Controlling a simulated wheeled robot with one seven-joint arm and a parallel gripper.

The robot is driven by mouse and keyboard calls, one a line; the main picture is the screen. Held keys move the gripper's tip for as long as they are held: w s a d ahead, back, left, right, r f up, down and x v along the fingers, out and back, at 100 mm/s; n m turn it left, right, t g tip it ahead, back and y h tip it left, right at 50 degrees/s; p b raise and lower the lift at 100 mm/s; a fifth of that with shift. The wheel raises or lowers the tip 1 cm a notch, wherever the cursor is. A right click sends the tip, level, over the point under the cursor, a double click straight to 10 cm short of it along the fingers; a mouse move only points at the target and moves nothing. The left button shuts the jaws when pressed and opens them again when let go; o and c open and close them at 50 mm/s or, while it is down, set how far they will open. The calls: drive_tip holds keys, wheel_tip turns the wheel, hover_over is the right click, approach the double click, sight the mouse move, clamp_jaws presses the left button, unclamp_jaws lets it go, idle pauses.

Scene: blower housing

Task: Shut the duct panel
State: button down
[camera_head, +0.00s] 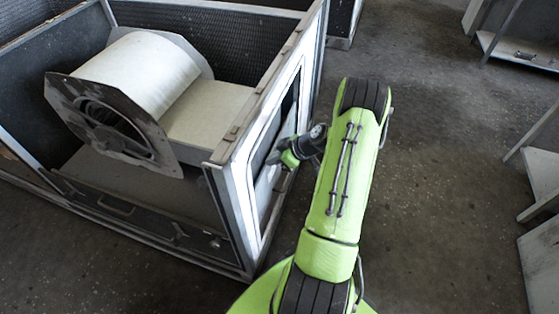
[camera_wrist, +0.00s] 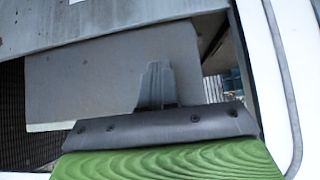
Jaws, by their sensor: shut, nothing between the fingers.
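The duct panel appears to be the pale plate (camera_head: 266,187) inside the white-framed opening in the housing's right side. In the wrist view a flat grey plate (camera_wrist: 85,78), apparently the same panel, fills much of the opening. A dark gap shows along its right edge, so it does not fill the frame there. My gripper (camera_head: 277,156) is at the opening, its tip pointing in toward the plate. In the wrist view the closed fingers (camera_wrist: 156,85) stand in front of the plate, empty. Whether they touch it I cannot tell.
The white frame (camera_wrist: 262,50) stands close on the right of my gripper. The open-topped housing holds a blower drum (camera_head: 150,75) and a box-shaped duct (camera_head: 208,115). Bare floor (camera_head: 440,180) lies right of my arm. Shelving (camera_head: 520,52) stands at the far right.

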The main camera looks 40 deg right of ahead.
sight(264, 188)
drive_tip(key=b+x, duration=0.1)
drive_tip(key=x, duration=0.3)
drive_tip(key=shift+f, duration=0.2)
wheel_tip(264, 188, down, 3)
drive_tip(key=shift+r+b, duration=0.1)
drive_tip(key=shift+b, duration=0.4)
drive_tip(key=shift+f, duration=0.4)
wheel_tip(264, 188, down, 9)
drive_tip(key=shift+r, duration=0.1)
drive_tip(key=shift+s+f, duration=0.15)
drive_tip(key=shift+f, duration=0.35)
